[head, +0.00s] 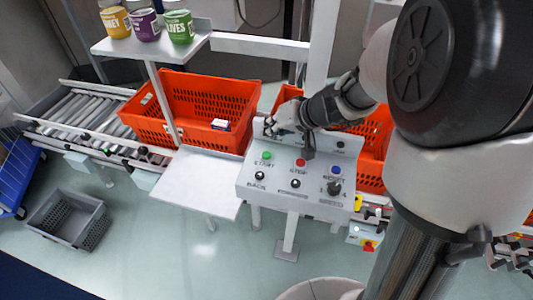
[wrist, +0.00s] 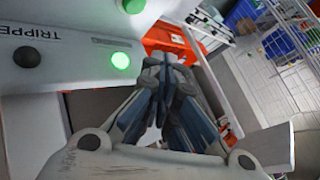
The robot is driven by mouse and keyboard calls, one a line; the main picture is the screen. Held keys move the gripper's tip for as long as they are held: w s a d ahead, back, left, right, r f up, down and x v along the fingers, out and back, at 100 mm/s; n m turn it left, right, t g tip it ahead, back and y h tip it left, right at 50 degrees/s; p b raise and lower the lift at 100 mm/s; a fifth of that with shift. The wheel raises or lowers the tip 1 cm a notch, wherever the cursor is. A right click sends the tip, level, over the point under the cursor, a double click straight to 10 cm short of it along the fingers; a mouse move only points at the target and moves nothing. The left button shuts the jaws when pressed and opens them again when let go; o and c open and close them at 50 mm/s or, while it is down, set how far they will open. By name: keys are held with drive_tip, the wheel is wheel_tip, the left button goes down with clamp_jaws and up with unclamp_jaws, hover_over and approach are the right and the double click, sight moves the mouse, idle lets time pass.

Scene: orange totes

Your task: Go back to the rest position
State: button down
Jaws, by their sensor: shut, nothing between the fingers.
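My gripper (head: 283,127) is above the back of a grey control panel (head: 257,186) in the head view. The panel has a green START button (head: 266,155), a red STOP button (head: 300,162) and a blue RESET button (head: 336,169), with knobs below. In the wrist view my gripper (wrist: 166,62) has its fingers together with nothing between them. Beside the fingers, a pale panel (wrist: 85,62) marked "TRIPPED" carries a lit green lamp (wrist: 121,61) and a dark round one (wrist: 27,56). In the head view, the exact gap between gripper and panel is unclear.
Orange totes (head: 160,137) stand behind the panel, one holding a small box (head: 220,125). A roller conveyor (head: 85,115) is at left. A shelf (head: 150,43) holds three cans. A grey crate (head: 68,222) sits on the open floor.

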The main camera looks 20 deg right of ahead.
drive_tip(key=s+a+r+n+g, duration=0.1)
drive_tip(key=s+a+r, duration=0.25)
drive_tip(key=s, duration=0.45)
drive_tip(key=s+a+r+n+g, duration=0.1)
drive_tip(key=s+a+r+g, duration=0.2)
drive_tip(key=s, duration=0.5)
drive_tip(key=s+d+r+t+h, duration=0.1)
drive_tip(key=s+d+h, duration=0.4)
drive_tip(key=s, duration=0.7)
drive_tip(key=shift+d, duration=0.35)
